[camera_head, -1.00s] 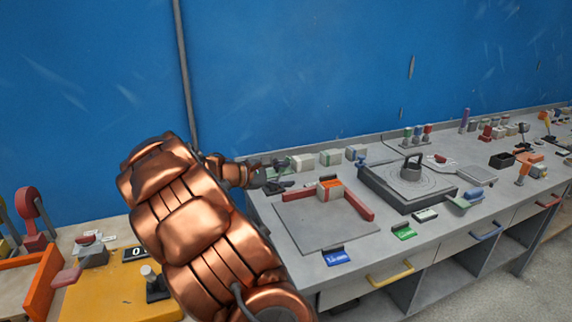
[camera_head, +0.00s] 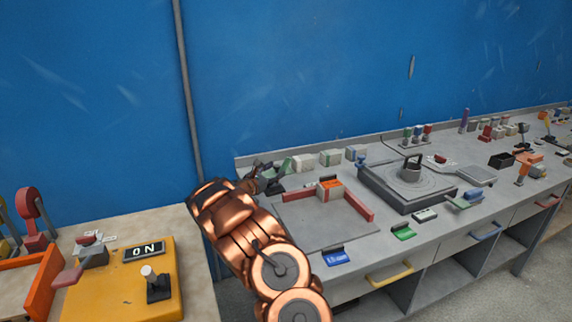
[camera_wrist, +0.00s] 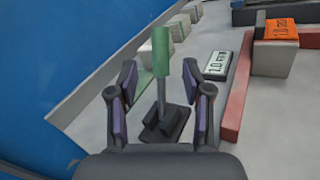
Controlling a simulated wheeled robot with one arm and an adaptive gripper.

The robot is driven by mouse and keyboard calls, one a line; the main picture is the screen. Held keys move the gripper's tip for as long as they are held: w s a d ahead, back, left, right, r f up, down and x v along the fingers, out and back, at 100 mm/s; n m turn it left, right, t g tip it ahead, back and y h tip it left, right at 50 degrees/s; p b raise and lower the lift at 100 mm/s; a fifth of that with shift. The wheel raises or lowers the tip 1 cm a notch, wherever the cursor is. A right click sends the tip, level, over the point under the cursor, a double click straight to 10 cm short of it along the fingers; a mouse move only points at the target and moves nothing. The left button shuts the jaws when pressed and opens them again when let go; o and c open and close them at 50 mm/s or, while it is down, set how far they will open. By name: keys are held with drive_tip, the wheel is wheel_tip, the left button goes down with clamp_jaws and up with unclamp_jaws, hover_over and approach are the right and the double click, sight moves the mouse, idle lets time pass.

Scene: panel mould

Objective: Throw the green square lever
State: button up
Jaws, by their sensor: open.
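The green square lever (camera_wrist: 161,52) stands upright in the wrist view, a green grip on a thin grey stem above a dark base (camera_wrist: 165,125). My gripper (camera_wrist: 170,80) is open, with one finger on each side of the lever's stem and gaps on both sides. In the head view my gripper (camera_head: 266,178) is small at the back left of the grey bench, and a bit of green shows beside it. I cannot tell there how far the fingers are from the lever.
A red rail (camera_wrist: 238,90) and a white label plate (camera_wrist: 217,65) lie right of the lever. Pale blocks (camera_head: 303,162) stand along the back edge. The blue wall (camera_wrist: 40,60) is close on the left. An orange-topped block (camera_head: 329,189) sits by the red frame.

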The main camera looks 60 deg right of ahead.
sight(284, 165)
drive_tip(key=shift+s+d+p, duration=0.15)
drive_tip(key=shift+d+p, duration=0.4)
drive_tip(key=shift+d, duration=1.2)
drive_tip(key=shift+s+d+p, duration=0.1)
drive_tip(key=shift+d+p, duration=0.4)
drive_tip(key=shift+d, duration=1.25)
clamp_jaws()
